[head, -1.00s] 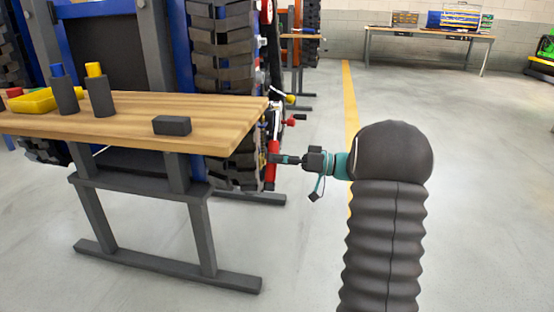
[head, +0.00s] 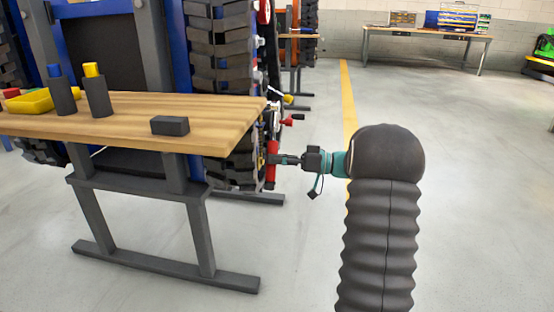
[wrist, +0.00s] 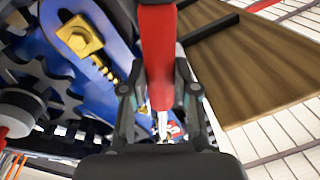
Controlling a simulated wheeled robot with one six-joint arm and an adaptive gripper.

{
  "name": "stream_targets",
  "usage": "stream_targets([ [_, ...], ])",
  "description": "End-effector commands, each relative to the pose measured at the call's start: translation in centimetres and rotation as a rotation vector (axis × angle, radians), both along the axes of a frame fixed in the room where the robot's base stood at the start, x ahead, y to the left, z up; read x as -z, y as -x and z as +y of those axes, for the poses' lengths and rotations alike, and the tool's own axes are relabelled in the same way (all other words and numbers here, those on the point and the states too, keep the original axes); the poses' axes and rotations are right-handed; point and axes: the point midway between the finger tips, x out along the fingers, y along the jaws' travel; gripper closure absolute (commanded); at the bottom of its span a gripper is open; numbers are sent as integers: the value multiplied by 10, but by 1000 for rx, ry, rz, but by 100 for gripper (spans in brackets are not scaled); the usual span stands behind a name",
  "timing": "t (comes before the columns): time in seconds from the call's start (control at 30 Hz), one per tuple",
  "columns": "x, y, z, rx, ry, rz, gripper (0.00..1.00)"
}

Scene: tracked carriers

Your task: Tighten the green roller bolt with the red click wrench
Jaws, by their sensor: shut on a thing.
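The red wrench (head: 271,165) is beside the carrier's track, just past the bench's right end. Its red handle (wrist: 158,50) runs down between my fingers in the wrist view. My gripper (wrist: 159,98) is shut on this handle; in the head view my gripper (head: 280,160) reaches in from the right. The wrench's far end is partly hidden behind my fingers, and I cannot tell whether it sits on a bolt. I cannot make out a green roller bolt. A large gold bolt (wrist: 80,36) shows on the blue frame.
The wooden bench (head: 215,136) stands close left of my gripper, bearing a dark block (head: 170,126), a yellow tray (head: 30,101) and two dark holders. The carrier's track (head: 222,50) rises behind. Open floor (head: 480,180) lies to the right.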

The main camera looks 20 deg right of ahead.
Motion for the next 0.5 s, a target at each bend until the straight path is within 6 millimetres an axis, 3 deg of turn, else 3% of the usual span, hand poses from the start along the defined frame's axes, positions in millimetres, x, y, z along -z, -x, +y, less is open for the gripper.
stream_targets([
  [0.5,-7,10,7,1,-52,75,100],
])
